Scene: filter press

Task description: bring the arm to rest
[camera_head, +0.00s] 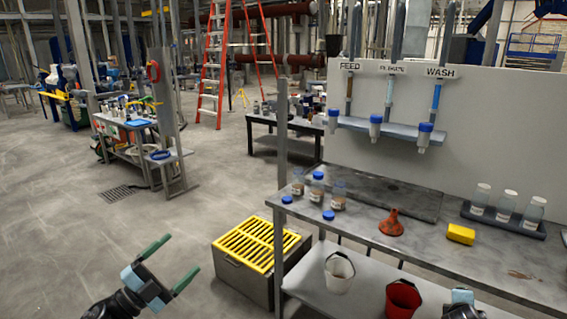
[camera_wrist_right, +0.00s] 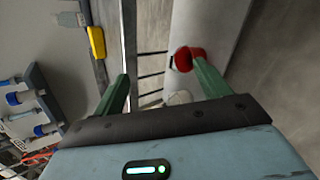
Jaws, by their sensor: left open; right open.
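My left gripper (camera_head: 171,262) is in the lower left of the head view, with its two green fingers spread apart and nothing between them. It is over the floor, left of the yellow-grated box. My right gripper shows in the right wrist view (camera_wrist_right: 165,88), its green fingers apart and empty. In the head view only a small part of my right arm shows at the bottom edge, in front of the bench. The right fingers point towards the bench's front edge and lower shelf, with the red bucket (camera_wrist_right: 188,58) beyond the right finger.

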